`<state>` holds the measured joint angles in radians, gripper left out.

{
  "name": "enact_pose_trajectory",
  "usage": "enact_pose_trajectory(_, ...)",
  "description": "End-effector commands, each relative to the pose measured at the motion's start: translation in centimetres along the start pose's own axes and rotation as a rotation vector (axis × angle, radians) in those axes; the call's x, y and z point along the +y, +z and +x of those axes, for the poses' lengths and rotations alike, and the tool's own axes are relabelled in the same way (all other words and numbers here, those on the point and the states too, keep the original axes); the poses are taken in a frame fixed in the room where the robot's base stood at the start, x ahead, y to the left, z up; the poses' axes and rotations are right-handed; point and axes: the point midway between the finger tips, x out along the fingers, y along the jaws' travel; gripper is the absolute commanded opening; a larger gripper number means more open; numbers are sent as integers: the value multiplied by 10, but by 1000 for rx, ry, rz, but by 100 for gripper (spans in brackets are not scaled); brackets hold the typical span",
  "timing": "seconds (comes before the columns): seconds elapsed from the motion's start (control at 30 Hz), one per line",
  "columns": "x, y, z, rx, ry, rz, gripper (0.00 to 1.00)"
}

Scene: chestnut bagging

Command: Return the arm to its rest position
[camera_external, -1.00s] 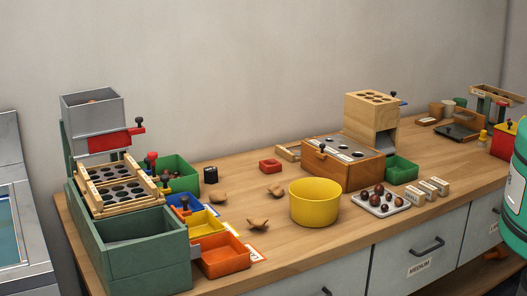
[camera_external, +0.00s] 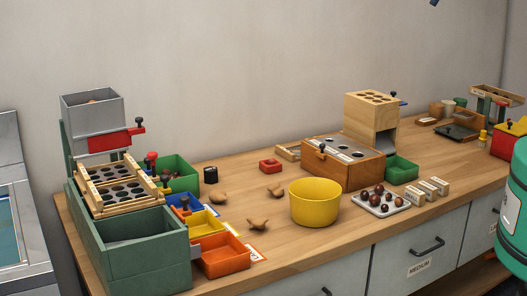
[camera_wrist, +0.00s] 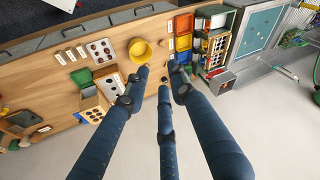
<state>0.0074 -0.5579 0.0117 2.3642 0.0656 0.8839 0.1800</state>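My gripper (camera_wrist: 160,76) shows in the wrist view as long dark blue fingers, spread apart and open, with nothing between them. It is high above the workbench (camera_wrist: 190,90), and the bench lies well below the fingertips. In the external view only a small dark blue tip (camera_external: 435,2) shows at the top edge, right of centre. It appears to be part of my gripper. The rest of my arm is out of the external view.
On the bench stand a yellow bowl (camera_external: 315,204), a white tray (camera_external: 367,204) with chestnuts, a green sorting box (camera_external: 145,250), an orange bin (camera_external: 222,262) and a wooden dispenser (camera_external: 372,104). The air above the bench is clear.

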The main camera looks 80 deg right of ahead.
Motion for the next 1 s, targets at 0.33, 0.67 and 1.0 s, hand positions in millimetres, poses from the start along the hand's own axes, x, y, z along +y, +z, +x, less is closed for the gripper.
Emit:
enact_pose_trajectory(0.33,25,67,0,48,33,-190,25)
enact_pose_trajectory(0.67,30,79,0,55,42,-231,25)
enact_pose_trajectory(1.0,30,79,0,56,42,-230,25)
